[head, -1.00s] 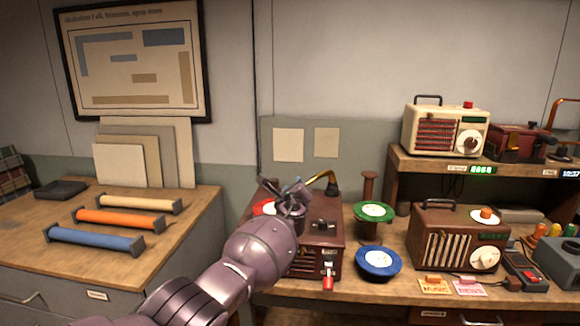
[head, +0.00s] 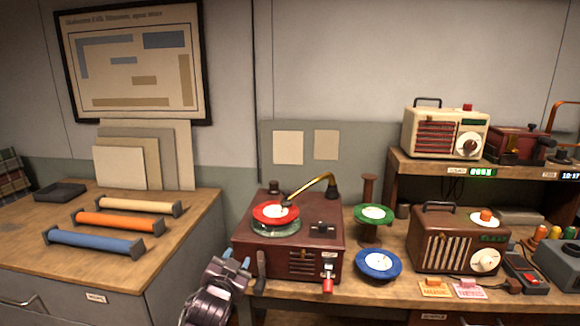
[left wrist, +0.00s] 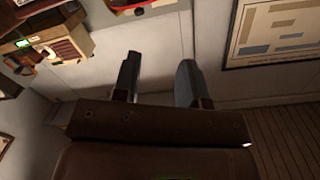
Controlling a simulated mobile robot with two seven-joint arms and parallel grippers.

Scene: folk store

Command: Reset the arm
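A dark red record player (head: 300,250) stands on the wooden bench. A red record (head: 262,214) with a white label sits above its greenish glassy platter (head: 276,231). My left gripper (head: 236,262) is low at the player's front left corner, apart from the tonearm. In the left wrist view its two fingers (left wrist: 157,82) are spread with nothing between them. My right gripper is not in view.
A green reel (head: 374,214) and a blue reel (head: 378,262) stand right of the player, by a brown radio (head: 455,240). A cream radio (head: 445,130) is on the shelf. Coloured rolls (head: 95,239) lie on the left cabinet. A gap separates cabinet and bench.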

